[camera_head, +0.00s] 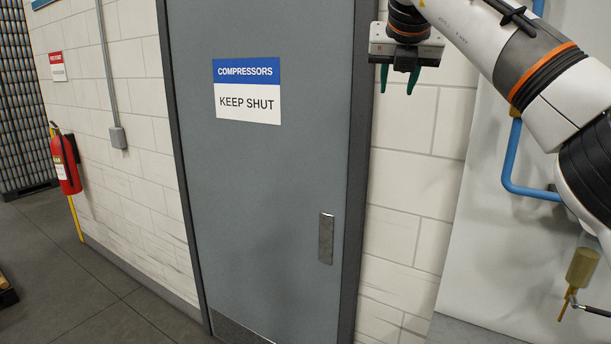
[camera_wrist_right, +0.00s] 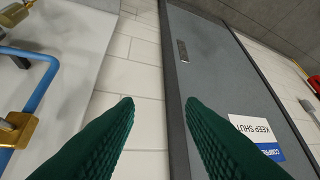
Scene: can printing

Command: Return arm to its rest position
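My right gripper (camera_head: 398,78) is raised at the top of the head view, in front of the white block wall beside the door frame. Its two green fingers point down and stand apart with nothing between them. In the right wrist view the green fingers (camera_wrist_right: 160,105) are also spread, with only wall and door frame showing between them. My right arm (camera_head: 530,65) reaches in from the right edge. My left gripper and left arm are not in the head view.
A grey door (camera_head: 260,180) with a "COMPRESSORS KEEP SHUT" sign (camera_head: 247,91) fills the middle. A red fire extinguisher (camera_head: 66,160) hangs at left. A blue pipe (camera_head: 512,165) and a brass-coloured fitting (camera_head: 582,268) are at right. Open grey floor (camera_head: 75,265) lies at lower left.

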